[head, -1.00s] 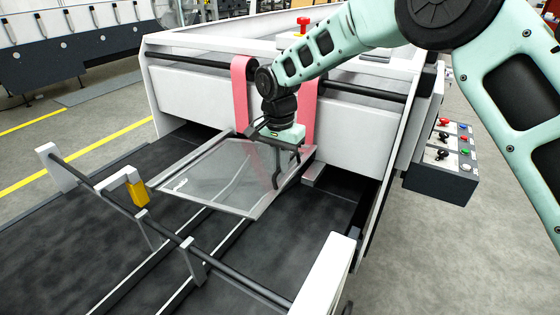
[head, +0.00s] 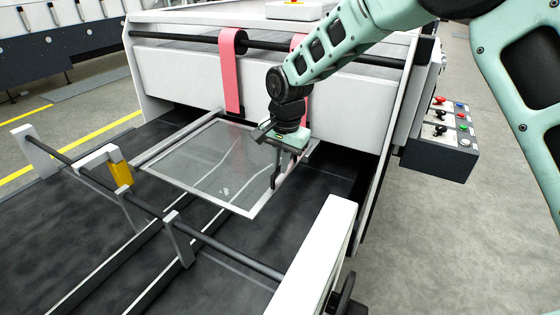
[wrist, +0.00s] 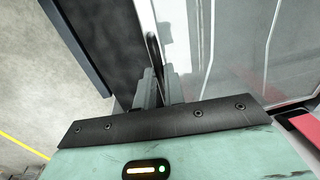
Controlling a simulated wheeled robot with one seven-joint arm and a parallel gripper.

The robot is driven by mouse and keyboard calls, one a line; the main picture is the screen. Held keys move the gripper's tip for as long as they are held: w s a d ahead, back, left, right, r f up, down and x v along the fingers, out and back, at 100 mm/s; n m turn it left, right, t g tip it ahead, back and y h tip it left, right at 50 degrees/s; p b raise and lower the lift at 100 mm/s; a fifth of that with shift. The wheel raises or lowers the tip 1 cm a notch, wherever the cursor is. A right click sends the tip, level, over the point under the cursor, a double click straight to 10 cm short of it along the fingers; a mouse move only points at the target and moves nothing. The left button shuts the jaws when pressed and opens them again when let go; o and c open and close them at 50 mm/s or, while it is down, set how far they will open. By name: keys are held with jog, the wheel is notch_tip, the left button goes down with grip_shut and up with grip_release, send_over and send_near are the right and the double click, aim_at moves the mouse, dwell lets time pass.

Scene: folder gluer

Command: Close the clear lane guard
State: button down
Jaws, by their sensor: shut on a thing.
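The clear lane guard (head: 205,165) is a see-through panel in a thin pale frame, lying nearly flat above the dark bed in front of the machine. It also shows in the wrist view (wrist: 235,50). My gripper (head: 277,178) is at the guard's right side, pointing down, its fingers shut. In the wrist view the fingers (wrist: 152,88) close around a slim dark part, apparently a handle by the frame edge. The fingers hide much of that grip. I cannot tell whether the guard's right edge touches anything below.
Two pink belts (head: 232,72) hang from the machine's black bar behind my gripper. A dark rail with a yellow block (head: 121,172) runs in front of the guard. A white side plate (head: 315,255) stands at the near right. A control box (head: 440,148) is at the right.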

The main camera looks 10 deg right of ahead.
jog(key=c, duration=1.5)
grip_release()
jog(key=shift+s+d+f, duration=0.1)
jog(key=shift+d+f, duration=0.2)
jog(key=shift+f, duration=0.2)
jog(key=shift+r, duration=0.1)
jog(key=shift+a+r, duration=0.1)
jog(key=shift+r, duration=0.05)
notch_tip(320, 180, up, 17)
jog(key=d+b, duration=0.1)
jog(key=b, duration=0.2)
jog(key=shift+s+d, duration=0.15)
jog(key=shift+s, duration=0.25)
